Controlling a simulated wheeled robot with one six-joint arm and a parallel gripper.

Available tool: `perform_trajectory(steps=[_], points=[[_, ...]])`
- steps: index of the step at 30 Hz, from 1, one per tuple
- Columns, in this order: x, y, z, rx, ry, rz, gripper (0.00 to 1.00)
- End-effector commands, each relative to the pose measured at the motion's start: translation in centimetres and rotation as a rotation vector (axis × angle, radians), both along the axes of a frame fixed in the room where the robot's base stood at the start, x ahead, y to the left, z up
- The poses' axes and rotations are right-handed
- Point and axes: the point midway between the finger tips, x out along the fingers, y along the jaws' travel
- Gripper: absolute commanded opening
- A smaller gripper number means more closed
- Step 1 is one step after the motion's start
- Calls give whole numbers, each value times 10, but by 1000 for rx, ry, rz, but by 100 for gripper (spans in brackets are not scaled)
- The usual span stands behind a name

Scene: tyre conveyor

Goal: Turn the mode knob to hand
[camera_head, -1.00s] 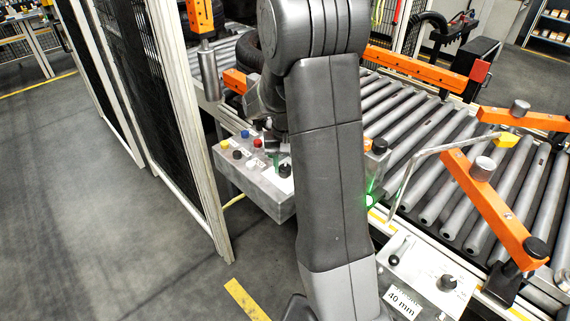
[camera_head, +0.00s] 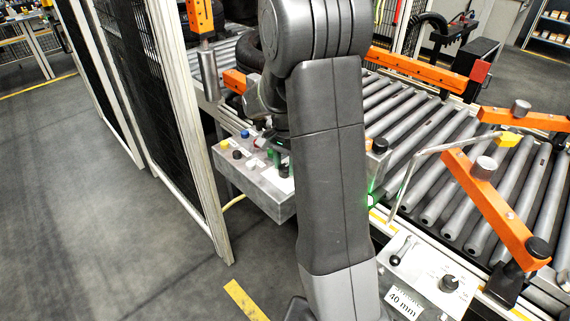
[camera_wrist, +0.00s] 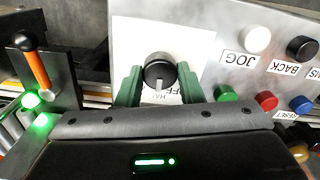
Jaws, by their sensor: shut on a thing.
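The mode knob is a round black knob (camera_wrist: 160,70) on a white label plate, with a pale pointer line toward my gripper's body in the wrist view. The label is upside down there and partly hidden; "HA" and part of "OFF" show. My gripper (camera_wrist: 159,84) has its green fingers on both sides of the knob, shut on it. In the head view my gripper (camera_head: 277,157) is at the grey control box (camera_head: 262,196), partly hidden by my arm.
White, black, green, red and blue buttons (camera_wrist: 265,101) sit close beside the knob in the wrist view. An orange-handled lever (camera_wrist: 36,66) stands at left. In the head view, a fence (camera_head: 190,130) rises left of the box and a roller conveyor (camera_head: 440,170) lies at right.

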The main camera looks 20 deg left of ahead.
Motion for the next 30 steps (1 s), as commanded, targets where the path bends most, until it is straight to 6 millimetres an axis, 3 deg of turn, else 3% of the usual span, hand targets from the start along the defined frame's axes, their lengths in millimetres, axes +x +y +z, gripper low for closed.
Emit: perform_trajectory(steps=[17,18,21,30], points=[[1,0,1,2,-2,-35,11],[1,0,1,2,-2,-35,40],[1,0,1,2,-2,-35,56],[0,0,2,1,-1,-35,56]])
